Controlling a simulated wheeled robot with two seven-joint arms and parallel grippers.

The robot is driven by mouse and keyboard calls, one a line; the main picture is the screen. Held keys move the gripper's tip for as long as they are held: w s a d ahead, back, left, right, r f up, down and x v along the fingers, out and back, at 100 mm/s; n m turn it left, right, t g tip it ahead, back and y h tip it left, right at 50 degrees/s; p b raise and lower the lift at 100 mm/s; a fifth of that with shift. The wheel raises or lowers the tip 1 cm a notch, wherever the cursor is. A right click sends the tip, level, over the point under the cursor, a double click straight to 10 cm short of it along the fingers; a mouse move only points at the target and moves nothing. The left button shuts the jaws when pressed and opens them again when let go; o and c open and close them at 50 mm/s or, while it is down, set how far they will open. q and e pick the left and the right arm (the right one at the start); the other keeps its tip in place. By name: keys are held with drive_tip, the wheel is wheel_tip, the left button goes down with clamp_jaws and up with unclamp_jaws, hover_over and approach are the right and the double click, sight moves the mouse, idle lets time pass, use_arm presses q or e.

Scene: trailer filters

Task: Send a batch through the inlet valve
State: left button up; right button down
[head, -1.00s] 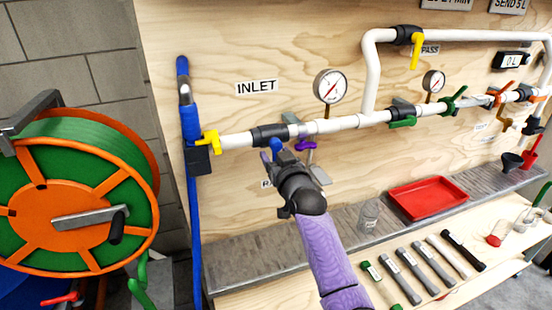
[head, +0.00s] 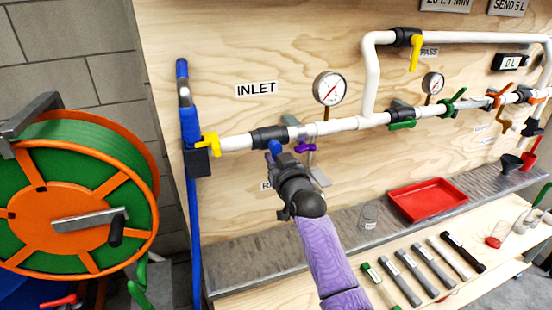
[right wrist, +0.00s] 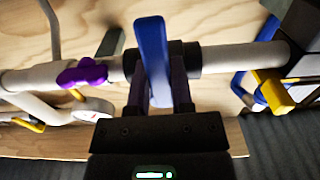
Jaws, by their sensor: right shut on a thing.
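The inlet valve is a black body (head: 268,138) on the white pipe below the INLET sign (head: 256,89), with a blue handle (head: 276,148) pointing down from it. My right gripper (head: 273,157) is at this handle. In the right wrist view the blue handle (right wrist: 152,50) stands slightly tilted between the two fingers of my right gripper (right wrist: 160,88), which is shut on it. A small display (head: 510,61) reads 0 L, below a SEND 5 L sign (head: 508,5). My left gripper is out of view.
A purple valve handle (head: 304,147) is close to the right of my gripper. A yellow valve (head: 210,143) and blue hose (head: 191,110) are left. A hose reel (head: 70,205) stands far left. A red tray (head: 428,199) and clear cup (head: 369,216) are on the ledge.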

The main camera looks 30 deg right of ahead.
idle(0.7)
drive_tip(key=n+p, duration=0.1)
drive_tip(key=n, duration=0.2)
drive_tip(key=d+n+p, duration=0.1)
drive_tip(key=n+p, duration=0.1)
drive_tip(key=shift+s+d+r+n, duration=0.1)
drive_tip(key=shift+s+n, duration=0.05)
drive_tip(key=shift+n, duration=0.25)
drive_tip(key=c, duration=0.5)
unclamp_jaws()
drive_tip(key=p+v, duration=0.3)
drive_tip(key=v, duration=0.7)
